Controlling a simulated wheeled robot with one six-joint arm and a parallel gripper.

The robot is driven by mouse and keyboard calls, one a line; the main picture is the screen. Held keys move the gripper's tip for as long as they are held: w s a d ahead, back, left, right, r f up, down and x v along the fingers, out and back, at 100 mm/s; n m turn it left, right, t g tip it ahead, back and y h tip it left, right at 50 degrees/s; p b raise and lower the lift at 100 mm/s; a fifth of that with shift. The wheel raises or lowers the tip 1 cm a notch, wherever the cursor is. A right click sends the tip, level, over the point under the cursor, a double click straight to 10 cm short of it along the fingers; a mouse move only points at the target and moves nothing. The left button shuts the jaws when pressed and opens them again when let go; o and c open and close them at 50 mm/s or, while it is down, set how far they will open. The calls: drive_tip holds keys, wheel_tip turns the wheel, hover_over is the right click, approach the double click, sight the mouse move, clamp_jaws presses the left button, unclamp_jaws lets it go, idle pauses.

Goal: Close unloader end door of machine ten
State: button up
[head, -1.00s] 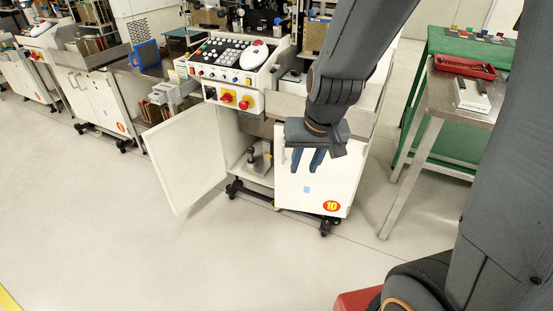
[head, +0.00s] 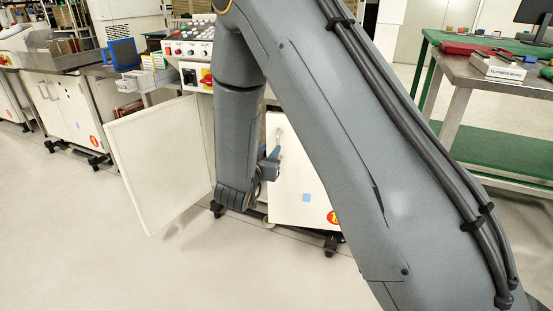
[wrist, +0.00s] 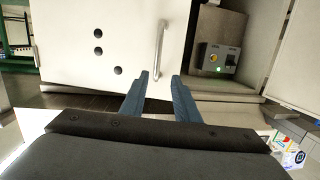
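Machine ten's cabinet has a white door (head: 155,165) standing wide open on the left, swung out toward me. To its right is a flat white front panel (head: 300,175) with a blue square and a partly hidden red and yellow label (head: 334,217). A bar handle (head: 281,140) is on this panel; it also shows in the wrist view (wrist: 160,45). My gripper (head: 271,164) is low in front of the machine. In the wrist view its blue fingers (wrist: 160,76) are open and empty, with the handle beyond the gap, apparently untouched. My arm hides the middle of the cabinet.
The wrist view shows the open cabinet interior with a grey box (wrist: 217,58) bearing a yellow button and green light. A metal table (head: 485,75) and a green table (head: 500,150) stand right. Clear floor (head: 80,235) lies in front of the open door.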

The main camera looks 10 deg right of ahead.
drive_tip(key=shift+t+h, duration=0.3)
drive_tip(key=shift+h, duration=0.6)
drive_tip(key=shift+f+b+x, duration=0.3)
drive_tip(key=shift+b+x, duration=0.4)
drive_tip(key=shift+x, duration=0.55)
drive_tip(key=shift+f+b+x, duration=0.3)
drive_tip(key=shift+b+x, duration=0.4)
drive_tip(key=shift+x, duration=0.6)
drive_tip(key=shift+f+b+x, duration=0.3)
drive_tip(key=shift+b+x, duration=0.4)
drive_tip(key=shift+x, duration=0.55)
clamp_jaws()
